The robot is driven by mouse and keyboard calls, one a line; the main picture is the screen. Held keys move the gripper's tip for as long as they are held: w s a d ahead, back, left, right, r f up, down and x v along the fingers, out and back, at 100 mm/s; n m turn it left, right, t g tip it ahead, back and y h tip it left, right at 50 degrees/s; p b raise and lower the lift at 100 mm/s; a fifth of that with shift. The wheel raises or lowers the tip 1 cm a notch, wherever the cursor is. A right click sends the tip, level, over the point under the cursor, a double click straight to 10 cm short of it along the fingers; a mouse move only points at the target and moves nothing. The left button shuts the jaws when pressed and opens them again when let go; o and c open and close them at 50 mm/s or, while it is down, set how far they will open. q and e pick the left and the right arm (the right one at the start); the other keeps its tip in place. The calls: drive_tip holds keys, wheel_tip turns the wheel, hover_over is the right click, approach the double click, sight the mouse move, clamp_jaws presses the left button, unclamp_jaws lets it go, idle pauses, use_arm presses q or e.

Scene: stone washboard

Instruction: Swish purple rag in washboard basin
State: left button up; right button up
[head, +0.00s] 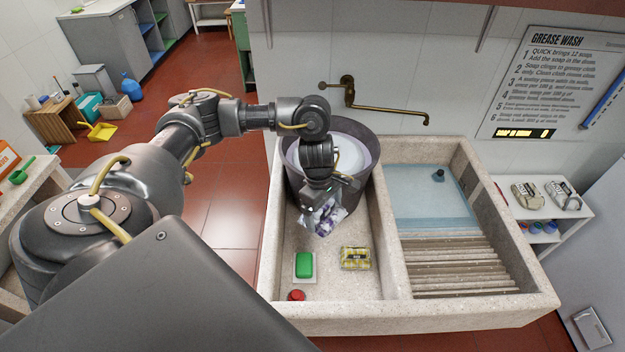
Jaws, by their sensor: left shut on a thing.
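The purple rag (325,219) is a crumpled bundle with purple and whitish patches. My left gripper (327,198) is shut on it, above the left compartment of the stone washboard (388,312) and at the near side of the grey drum (362,188). The gripper hides part of the rag and of the drum's rim. The drum holds pale liquid. The washboard basin (425,200), in the right compartment, holds clear bluish water, with a ribbed slope at its near end. A small dark plug-like piece (438,175) shows there. My right gripper is out of view.
A green soap bar (304,264) on a pale dish, a yellow wrapped block (355,258) and a red-topped item (296,295) are in the left compartment. A brass tap (390,112) projects above the sink. A stone divider (387,245) separates the compartments.

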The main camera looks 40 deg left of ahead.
use_arm(q)
drive_tip(key=s+d+f+m+g, duration=0.1)
drive_tip(key=s+d+m, duration=0.4)
drive_tip(key=d+m, duration=0.35)
wheel_tip(320, 180, down, 10)
drive_tip(key=b, duration=1)
drive_tip(key=shift+s+f+n, duration=0.15)
drive_tip(key=shift+s+n, duration=0.05)
drive_tip(key=shift+n, duration=0.25)
